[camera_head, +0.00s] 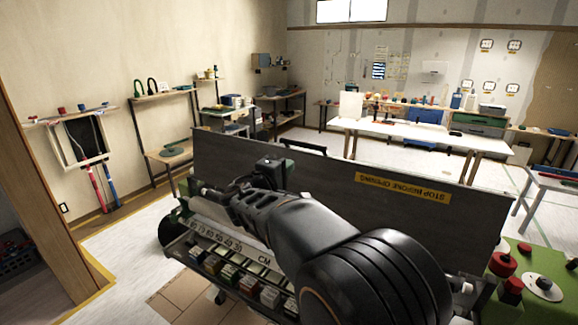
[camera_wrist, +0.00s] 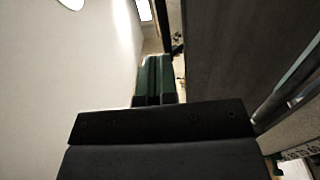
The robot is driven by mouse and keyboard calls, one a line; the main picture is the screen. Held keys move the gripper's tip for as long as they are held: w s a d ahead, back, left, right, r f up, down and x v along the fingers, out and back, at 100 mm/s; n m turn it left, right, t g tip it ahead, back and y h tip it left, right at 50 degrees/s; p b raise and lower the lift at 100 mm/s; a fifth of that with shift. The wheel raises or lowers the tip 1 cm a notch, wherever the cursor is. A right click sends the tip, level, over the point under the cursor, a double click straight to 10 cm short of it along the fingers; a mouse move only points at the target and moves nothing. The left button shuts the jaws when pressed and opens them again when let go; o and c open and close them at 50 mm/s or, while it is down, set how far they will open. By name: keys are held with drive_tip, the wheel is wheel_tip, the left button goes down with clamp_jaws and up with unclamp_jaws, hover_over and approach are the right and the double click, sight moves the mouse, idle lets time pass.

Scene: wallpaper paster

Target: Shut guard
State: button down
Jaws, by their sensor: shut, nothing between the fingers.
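The guard (camera_head: 330,185) is a long dark grey panel with a yellow "STOP BEFORE OPENING" label (camera_head: 403,188). It stands raised along the far side of the paster. In the wrist view a dark panel face, which looks like the guard (camera_wrist: 225,60), fills the upper right. My gripper (camera_wrist: 153,75), with green and black fingers, is shut and empty. It is to the left of that panel in the wrist view. In the head view my arm reaches across the paster to the guard's left part and hides some of it. Whether the gripper touches the guard I cannot tell.
A white centimetre scale (camera_head: 228,240) and a row of small blocks (camera_head: 228,272) lie on the near side of the paster. A green surface with red knobs (camera_head: 503,263) is at the right. A white worktable (camera_head: 420,131) stands behind. Open floor shows at the left.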

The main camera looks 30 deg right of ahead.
sight(310, 147)
drive_tip(key=p+x, duration=0.3)
drive_tip(key=x, duration=0.8)
drive_tip(key=shift+w+d, duration=0.1)
drive_tip(key=shift+d, duration=0.15)
drive_tip(key=shift+d+p, duration=0.1)
drive_tip(key=shift+p, duration=0.25)
